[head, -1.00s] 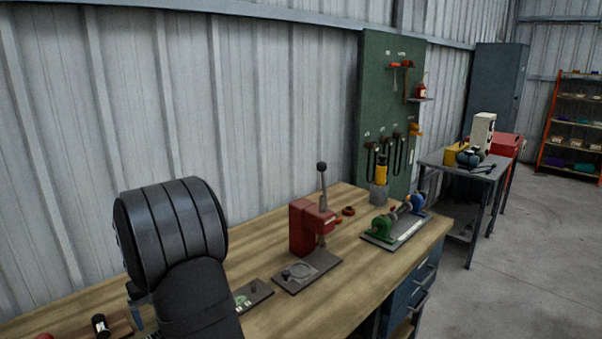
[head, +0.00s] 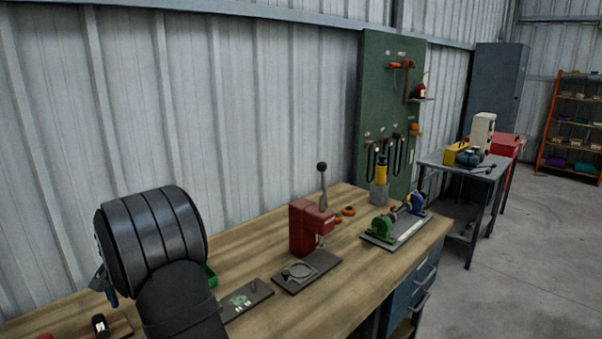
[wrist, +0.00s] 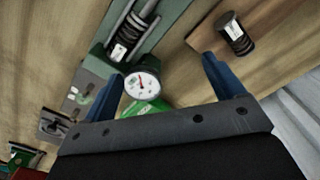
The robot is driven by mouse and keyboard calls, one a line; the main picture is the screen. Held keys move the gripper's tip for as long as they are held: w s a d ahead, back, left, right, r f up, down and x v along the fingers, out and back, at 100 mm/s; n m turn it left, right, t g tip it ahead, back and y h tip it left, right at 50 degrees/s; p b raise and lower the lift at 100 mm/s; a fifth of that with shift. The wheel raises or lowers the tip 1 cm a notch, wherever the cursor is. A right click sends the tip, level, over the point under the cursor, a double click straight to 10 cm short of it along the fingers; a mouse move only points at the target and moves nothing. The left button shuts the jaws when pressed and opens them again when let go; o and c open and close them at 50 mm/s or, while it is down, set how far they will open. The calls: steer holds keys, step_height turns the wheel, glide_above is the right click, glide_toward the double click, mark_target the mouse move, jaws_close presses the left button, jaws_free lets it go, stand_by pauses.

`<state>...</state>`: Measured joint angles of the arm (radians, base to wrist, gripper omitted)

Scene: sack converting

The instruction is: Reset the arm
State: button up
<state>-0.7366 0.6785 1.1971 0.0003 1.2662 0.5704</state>
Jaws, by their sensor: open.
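My gripper (wrist: 164,90) shows in the wrist view as two blue fingers set wide apart. It is open, with nothing held between the fingers. Below it on the bench is a round white dial gauge (wrist: 143,86) on a green fixture, with a green object (wrist: 146,108) beside it. In the head view my black arm stands at the lower left over the wooden bench (head: 335,285) and hides most of my gripper and the fixture under it.
A red press (head: 312,228) with a lever stands mid-bench. A dark plate (head: 247,300) lies in front of it. A green and blue fixture (head: 397,225) is at the bench's right end. A black cylinder (wrist: 236,34) lies on a wooden board. A corrugated wall rises behind.

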steer(key=shift+a+r+m, duration=0.15)
steer(key=shift+a+m, duration=1)
steer(key=shift+m, duration=0.25)
steer(key=shift+o, duration=1.4)
steer(key=d+r+n, duration=0.8)
steer(key=n, duration=0.2)
steer(key=f, duration=1)
steer(key=shift+s+d, duration=0.1)
steer(key=shift+s, duration=0.2)
steer(key=shift+r, duration=0.1)
step_height(320, 180, up, 10)
